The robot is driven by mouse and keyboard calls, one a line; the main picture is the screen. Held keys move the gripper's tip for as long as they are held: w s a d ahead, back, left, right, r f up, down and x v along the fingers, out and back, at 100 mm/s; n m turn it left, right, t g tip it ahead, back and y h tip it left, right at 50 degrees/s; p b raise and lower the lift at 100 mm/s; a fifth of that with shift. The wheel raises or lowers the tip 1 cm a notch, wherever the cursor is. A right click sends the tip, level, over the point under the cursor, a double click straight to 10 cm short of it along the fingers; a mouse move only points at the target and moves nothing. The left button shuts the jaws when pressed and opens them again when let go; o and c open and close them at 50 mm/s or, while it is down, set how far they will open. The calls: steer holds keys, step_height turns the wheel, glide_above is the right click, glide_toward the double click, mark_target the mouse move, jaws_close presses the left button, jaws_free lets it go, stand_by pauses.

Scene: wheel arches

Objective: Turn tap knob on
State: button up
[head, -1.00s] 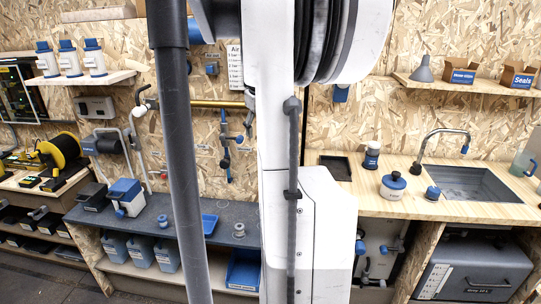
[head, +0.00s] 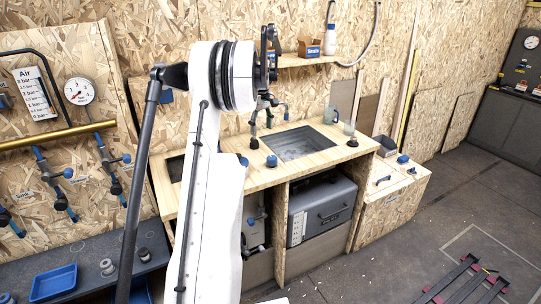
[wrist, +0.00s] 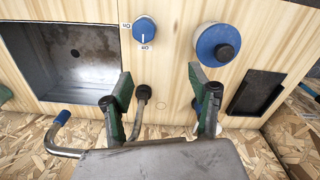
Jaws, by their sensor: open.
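The tap knob (wrist: 145,28) is round and blue with a white pointer line, set on the wooden counter beside the sink. Small labels sit by it; the pointer faces the lower one, too small to read surely. In the head view the knob (head: 272,161) stands at the sink's front left corner. My gripper (wrist: 159,75) has two green fingers spread apart with nothing between them. It also shows in the head view (head: 262,118), above the counter's back part. In the wrist view the knob lies beyond the fingertips, between them and apart from both.
The sink (wrist: 75,55) is left of the knob in the wrist view. A blue-lidded container (wrist: 217,45) stands to its right, near the right finger. A bent pipe with a blue tip (wrist: 62,118) is at lower left. A shelf (head: 305,61) hangs above the counter.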

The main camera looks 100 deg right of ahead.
mark_target(271, 157)
steer(key=s+f, duration=0.1)
steer(key=f, duration=0.3)
steer(key=s+f+p, duration=0.1)
steer(key=f, duration=0.4)
steer(key=s+f, duration=0.1)
steer(key=f, duration=0.4)
steer(key=shift+s+a+f, duration=0.25)
steer(key=shift+s+a, duration=0.1)
steer(key=shift+s, duration=0.05)
steer(key=c, duration=1.1)
